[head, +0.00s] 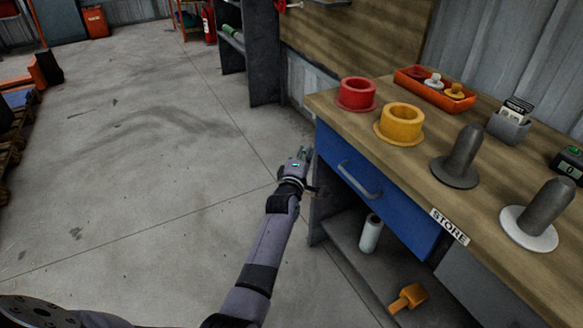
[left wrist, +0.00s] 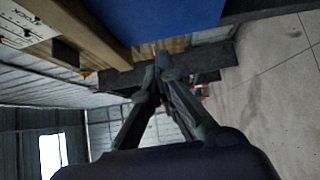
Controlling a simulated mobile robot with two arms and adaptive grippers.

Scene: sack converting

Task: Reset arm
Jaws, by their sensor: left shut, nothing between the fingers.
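My left arm reaches up the middle of the head view. Its gripper (head: 304,154) is beside the left end of the workbench (head: 345,118), near the blue drawer (head: 362,185). In the left wrist view the fingers of my left gripper (left wrist: 157,75) come together at their tips, with nothing between them. The blue drawer front (left wrist: 150,15) shows above the fingers in that view. I cannot tell from the pictures whether the gripper touches the bench. My right gripper is not in view.
On the bench stand a red ring (head: 356,94), a yellow ring (head: 399,123), two grey posts on round bases (head: 462,158) and an orange tray (head: 421,84). A white roll (head: 370,235) and an orange piece (head: 408,297) sit on the lower shelf.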

